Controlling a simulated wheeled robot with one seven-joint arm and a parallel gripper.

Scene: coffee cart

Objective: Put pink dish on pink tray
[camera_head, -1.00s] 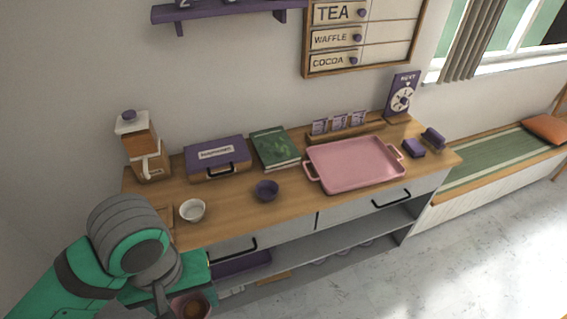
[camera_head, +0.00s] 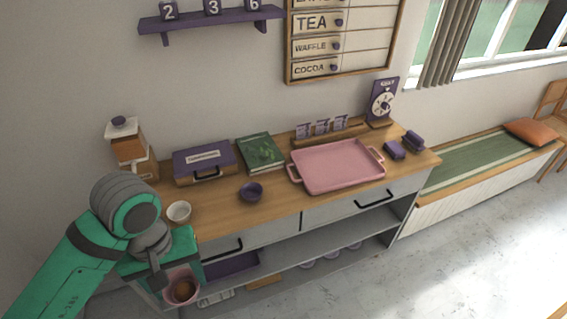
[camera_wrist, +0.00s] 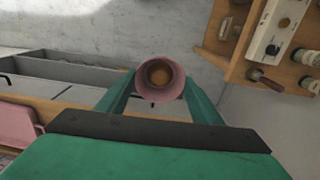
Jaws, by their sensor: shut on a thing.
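The pink dish (camera_head: 181,289) is a small round bowl with something brown inside. My gripper (camera_wrist: 159,90) is shut on it, one finger on each side, in the wrist view. The dish also shows there between the fingers (camera_wrist: 146,92). In the head view my gripper and the dish are at the lower left, in front of the counter and below its top. The pink tray (camera_head: 318,182) lies flat on the right half of the counter, with a handle at each end. It looks empty. Part of it shows at the left edge of the wrist view (camera_wrist: 14,135).
Purple blocks (camera_head: 395,150) sit right of the tray. Open shelves lie below.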

